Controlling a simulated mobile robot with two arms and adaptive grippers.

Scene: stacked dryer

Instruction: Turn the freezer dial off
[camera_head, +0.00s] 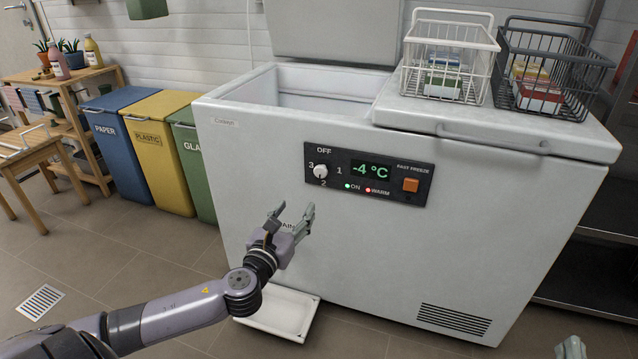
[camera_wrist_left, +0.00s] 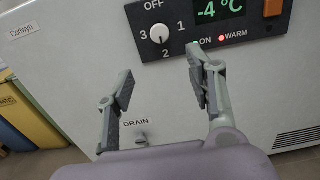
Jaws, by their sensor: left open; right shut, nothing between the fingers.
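The freezer dial (camera_head: 320,171) is a small white knob on the black control panel (camera_head: 340,195) on the chest freezer's front. OFF is printed above it, with 3, 1 and 2 around it. It also shows in the left wrist view (camera_wrist_left: 159,33); its exact setting is hard to read. My left gripper (camera_head: 295,210) is open and empty, below and slightly left of the dial, apart from it. In the left wrist view its fingers (camera_wrist_left: 160,78) are spread below the dial. Only a tip of my right gripper (camera_head: 572,348) shows at the bottom right; it is shut.
The display (camera_head: 370,170) reads -4 °C, with ON and WARM lights lit. An orange fast freeze button (camera_head: 410,185) sits right of it. A white tray (camera_head: 280,315) lies on the floor below. Wire baskets (camera_head: 448,62) stand on the closed right lid.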

